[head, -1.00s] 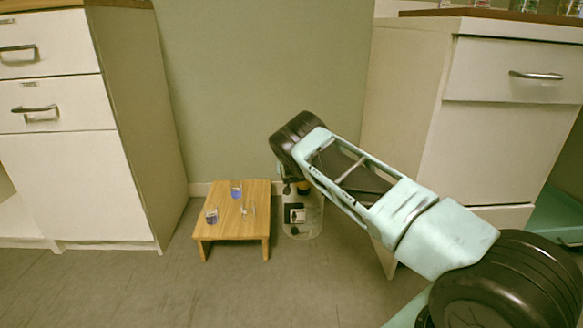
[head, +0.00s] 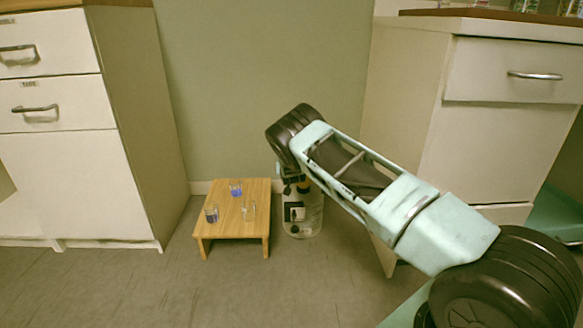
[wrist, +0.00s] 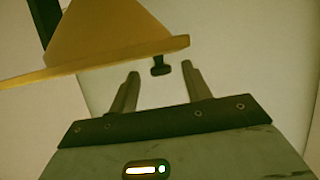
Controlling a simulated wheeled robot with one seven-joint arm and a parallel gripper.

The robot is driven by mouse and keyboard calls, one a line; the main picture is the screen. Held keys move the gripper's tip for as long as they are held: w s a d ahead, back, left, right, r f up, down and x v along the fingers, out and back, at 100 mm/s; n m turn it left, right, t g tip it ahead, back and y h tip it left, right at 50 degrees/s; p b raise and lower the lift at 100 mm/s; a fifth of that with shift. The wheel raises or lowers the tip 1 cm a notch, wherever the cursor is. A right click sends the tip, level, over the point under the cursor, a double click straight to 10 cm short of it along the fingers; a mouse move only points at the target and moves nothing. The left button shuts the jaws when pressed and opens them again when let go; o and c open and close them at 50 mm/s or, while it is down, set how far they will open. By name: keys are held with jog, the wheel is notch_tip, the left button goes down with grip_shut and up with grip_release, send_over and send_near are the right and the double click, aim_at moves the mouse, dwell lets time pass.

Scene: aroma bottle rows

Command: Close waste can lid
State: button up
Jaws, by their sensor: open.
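The waste can (head: 303,222) is a clear, pale container with a dark label, standing on the floor between the wooden stand and the right cabinet. My arm hides its top in the head view. In the wrist view, a yellow flared piece with a flat rim (wrist: 110,62), seemingly its lid or funnel, fills the upper left. A short dark knob (wrist: 160,66) hangs below the rim's right end. My gripper (wrist: 160,73) is open, with the knob between or just beyond its fingertips. I cannot tell whether they touch, nor the lid's exact angle.
A low wooden stand (head: 222,228) with small glass vessels (head: 211,214) is close on the can's left. White drawer cabinets stand left (head: 60,180) and right (head: 485,150). The wall is close behind. The floor (head: 180,295) in front is clear.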

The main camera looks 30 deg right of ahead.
jog(key=p+v, duration=0.6)
jog(key=v, duration=0.9)
jog(key=shift+s+a+r, duration=0.15)
jog(key=shift+s, duration=0.15)
